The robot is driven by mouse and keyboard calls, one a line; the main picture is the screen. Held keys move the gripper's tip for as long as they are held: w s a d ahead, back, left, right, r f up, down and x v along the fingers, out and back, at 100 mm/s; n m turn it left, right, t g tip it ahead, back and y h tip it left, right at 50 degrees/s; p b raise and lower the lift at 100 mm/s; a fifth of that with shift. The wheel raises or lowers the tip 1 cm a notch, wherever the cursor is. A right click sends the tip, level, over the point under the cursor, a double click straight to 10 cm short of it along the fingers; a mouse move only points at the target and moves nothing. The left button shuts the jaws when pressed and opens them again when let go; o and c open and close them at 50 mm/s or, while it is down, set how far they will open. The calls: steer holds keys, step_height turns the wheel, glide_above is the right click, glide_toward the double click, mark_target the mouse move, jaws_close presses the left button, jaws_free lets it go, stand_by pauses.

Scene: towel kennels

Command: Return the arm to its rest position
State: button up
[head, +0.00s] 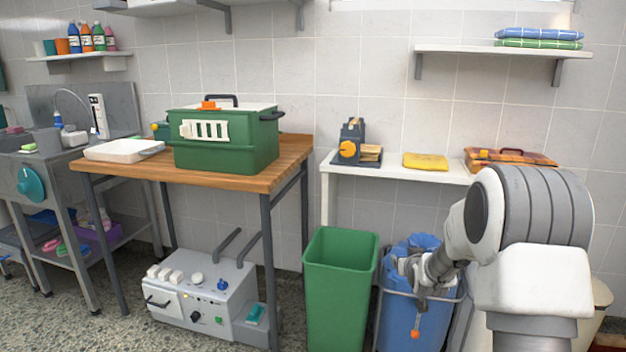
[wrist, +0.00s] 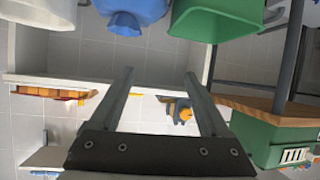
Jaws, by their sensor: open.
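My arm (head: 535,210) is bent at the right of the head view. Its wrist reaches left and low, in front of the blue-bagged bin. My gripper (head: 418,285) is small and partly blended with the bin there. In the wrist view my gripper (wrist: 158,76) shows two separated fingers with nothing between them. The wrist picture is upside down, with the bins at its top and the wall shelf below. The fingers appear apart from everything around them.
The green bin (head: 340,290) and blue bin (head: 405,318) stand close by my gripper. A white shelf (head: 400,172) holds a yellow cloth (head: 425,161) and a blue-grey device (head: 352,140). A wooden table (head: 230,182) carries a green box (head: 225,150). Floor shows at the lower left.

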steer(key=s+a+r+g, duration=0.1)
steer(key=s+a+r, duration=0.1)
steer(key=s+r, duration=0.3)
steer(key=s+a+r+g+y, duration=0.1)
steer(key=s+a+r, duration=0.15)
steer(key=s, duration=0.45)
steer(key=s+a+r+g, duration=0.1)
steer(key=s+a+r, duration=0.1)
steer(key=s+r, duration=0.35)
steer(key=s+a+n+g, duration=0.1)
steer(key=s+a+g, duration=0.1)
steer(key=s, duration=1)
steer(key=s+a+g, duration=0.2)
steer(key=s, duration=1)
step_height(320, 180, up, 28)
steer(key=s+p, duration=0.1)
steer(key=p, duration=2.7)
steer(key=shift+s+y, duration=0.2)
steer(key=shift+y, duration=0.2)
steer(key=shift+d+r, duration=0.1)
